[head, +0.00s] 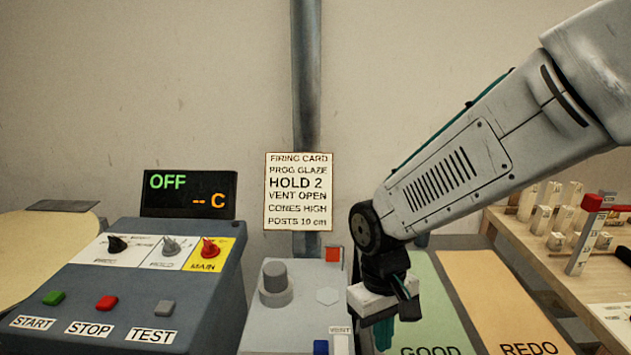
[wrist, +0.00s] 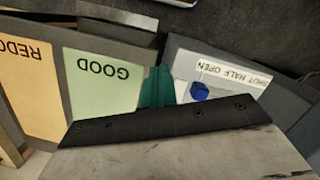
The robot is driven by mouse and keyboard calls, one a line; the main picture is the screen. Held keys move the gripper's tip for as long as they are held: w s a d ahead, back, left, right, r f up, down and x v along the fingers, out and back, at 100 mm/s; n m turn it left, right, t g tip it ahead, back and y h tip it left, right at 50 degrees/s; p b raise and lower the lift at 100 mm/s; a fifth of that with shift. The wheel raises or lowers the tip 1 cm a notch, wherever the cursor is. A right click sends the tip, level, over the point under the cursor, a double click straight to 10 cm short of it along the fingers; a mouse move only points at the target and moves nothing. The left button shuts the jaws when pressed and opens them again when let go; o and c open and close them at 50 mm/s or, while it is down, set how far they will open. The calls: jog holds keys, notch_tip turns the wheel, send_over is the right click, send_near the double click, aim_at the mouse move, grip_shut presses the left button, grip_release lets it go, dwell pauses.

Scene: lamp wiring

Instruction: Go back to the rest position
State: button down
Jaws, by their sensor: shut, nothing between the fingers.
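My gripper (head: 384,335) hangs down at the lower middle of the head view, between the grey vent box and the green GOOD mat. Its teal fingers are together and hold nothing. In the wrist view the teal fingers (wrist: 157,86) show closed, between the green GOOD mat (wrist: 100,85) and a panel with a blue knob (wrist: 199,91). My arm reaches in from the upper right of the head view and hides part of the vent box's right side. No marker for a rest position shows.
A control panel (head: 75,280) reads OFF, with knobs and buttons, at left. A grey vent box (head: 265,325) stands mid-front. A firing card (head: 298,191) hangs behind. The orange REDO mat (head: 495,300) and a wooden bench (head: 580,285) with several pale posts are at right.

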jog(key=s+d+r+m+t, duration=0.3)
jog(key=s+d+r+m, duration=0.2)
jog(key=s+d+r, duration=0.8)
jog(key=shift+d+r+y, duration=0.4)
jog(key=shift+d+r, duration=0.15)
jog(key=shift+d, duration=0.45)
